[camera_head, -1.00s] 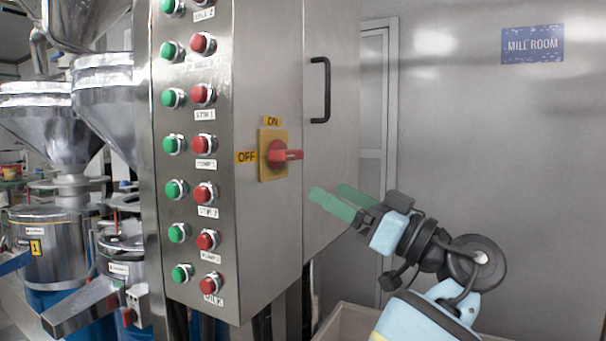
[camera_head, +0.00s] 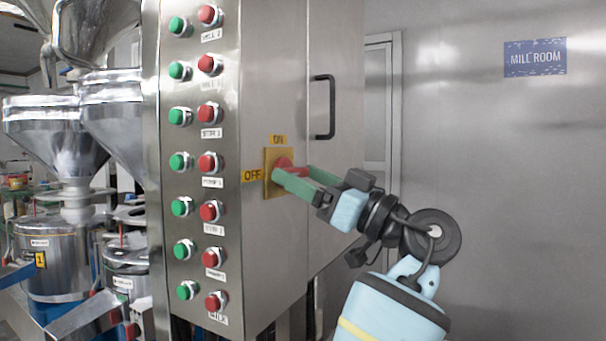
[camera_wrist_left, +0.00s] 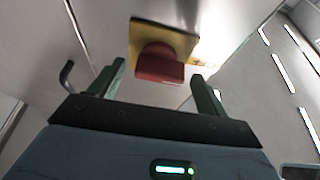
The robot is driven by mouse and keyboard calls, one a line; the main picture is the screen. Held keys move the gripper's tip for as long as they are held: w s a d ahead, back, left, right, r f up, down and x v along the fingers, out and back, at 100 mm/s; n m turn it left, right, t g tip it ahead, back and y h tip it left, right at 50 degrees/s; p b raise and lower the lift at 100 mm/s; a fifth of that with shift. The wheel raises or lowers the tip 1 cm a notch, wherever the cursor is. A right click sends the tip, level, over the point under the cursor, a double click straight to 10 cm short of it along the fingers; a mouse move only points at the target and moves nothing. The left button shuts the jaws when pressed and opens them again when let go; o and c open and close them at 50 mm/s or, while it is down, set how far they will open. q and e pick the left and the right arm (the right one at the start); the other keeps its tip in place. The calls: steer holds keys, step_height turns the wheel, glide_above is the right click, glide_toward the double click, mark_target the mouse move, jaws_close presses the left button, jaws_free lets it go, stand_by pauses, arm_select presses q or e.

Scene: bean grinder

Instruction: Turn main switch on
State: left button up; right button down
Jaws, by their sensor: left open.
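The main switch (camera_head: 284,163) is a red rotary handle on a yellow plate (camera_head: 268,187), on the side of the steel cabinet. An ON label (camera_head: 278,140) is above it and an OFF label (camera_head: 252,175) to its left. The handle points right, roughly level. My left gripper (camera_head: 291,172) is open with its green fingertips at the switch, partly covering it. In the left wrist view the red handle (camera_wrist_left: 158,66) lies between and just beyond the open fingers (camera_wrist_left: 158,75), with gaps on both sides. Contact cannot be told. The right gripper is not in view.
Green and red push buttons (camera_head: 209,164) run in two columns on the cabinet's adjoining face. A black door handle (camera_head: 331,107) sticks out above and right of the switch. Steel hoppers (camera_head: 55,135) stand at the left.

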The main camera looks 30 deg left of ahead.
arm_select(q)
steer(key=shift+a+r, duration=0.1)
steer(key=shift+a, duration=0.2)
steer(key=c, duration=1)
